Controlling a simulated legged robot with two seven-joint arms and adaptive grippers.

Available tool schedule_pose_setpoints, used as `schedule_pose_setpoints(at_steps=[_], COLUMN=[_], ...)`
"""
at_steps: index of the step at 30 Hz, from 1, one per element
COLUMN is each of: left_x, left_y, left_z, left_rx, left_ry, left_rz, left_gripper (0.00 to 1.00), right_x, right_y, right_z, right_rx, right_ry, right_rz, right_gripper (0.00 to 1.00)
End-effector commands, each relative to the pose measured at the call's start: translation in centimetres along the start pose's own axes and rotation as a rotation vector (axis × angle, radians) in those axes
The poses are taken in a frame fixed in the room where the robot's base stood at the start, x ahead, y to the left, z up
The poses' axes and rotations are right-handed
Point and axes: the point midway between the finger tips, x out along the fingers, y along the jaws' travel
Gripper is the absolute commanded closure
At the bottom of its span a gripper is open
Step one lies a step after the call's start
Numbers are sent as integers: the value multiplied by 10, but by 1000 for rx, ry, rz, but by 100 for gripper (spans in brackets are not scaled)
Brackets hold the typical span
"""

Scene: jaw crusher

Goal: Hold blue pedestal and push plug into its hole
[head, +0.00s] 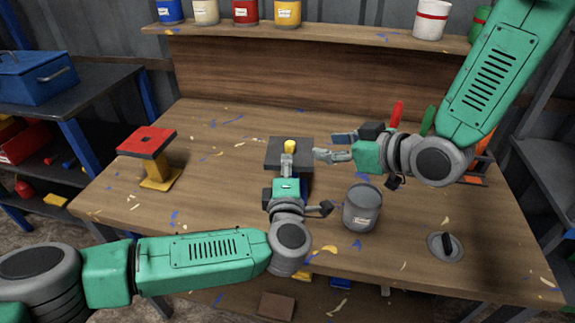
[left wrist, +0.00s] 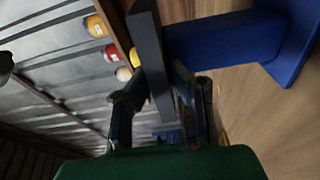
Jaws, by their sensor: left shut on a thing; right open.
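The blue pedestal has a dark square top (head: 306,143) in the head view. Its blue post (left wrist: 210,40) and base (left wrist: 292,48) show in the left wrist view. A yellow plug (head: 290,146) stands on the middle of the top; how deep it sits in the hole cannot be told. My left gripper (head: 287,160) is shut on the near edge of the dark top, with the plate between its fingers (left wrist: 160,88) in the left wrist view. My right gripper (head: 338,146) is open and empty, just right of the top, fingers pointing left towards the plug.
A yellow pedestal with a red top (head: 147,141) stands at the left. A grey can (head: 362,209) stands close to my left wrist. A grey disc with a black handle (head: 446,246) lies at the right. Red and green objects (head: 396,114) stand behind my right gripper.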

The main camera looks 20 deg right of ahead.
Motion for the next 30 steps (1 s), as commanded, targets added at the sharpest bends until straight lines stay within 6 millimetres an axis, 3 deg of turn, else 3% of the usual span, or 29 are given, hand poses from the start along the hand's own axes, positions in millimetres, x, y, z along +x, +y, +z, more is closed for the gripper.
schedule_pose_setpoints(at_steps=[1, 3, 16, 30], left_x=[-1, -1, -11, -101], left_y=[-8, -7, -2, -5], left_z=[-2, -2, 1, 0], left_rx=[3, 3, 2, 2], left_ry=[4, 4, -1, 0], left_rz=[-14, -13, -5, -9], left_gripper=[78, 61, 61, 61], right_x=[0, 0, -1, -1], right_y=[0, 0, 0, 0], right_z=[0, 0, 0, 0], right_rx=[0, 0, 0, 0], right_ry=[0, 0, 2, 2], right_rz=[0, 0, 0, 0], right_gripper=[58, 58, 58, 58])
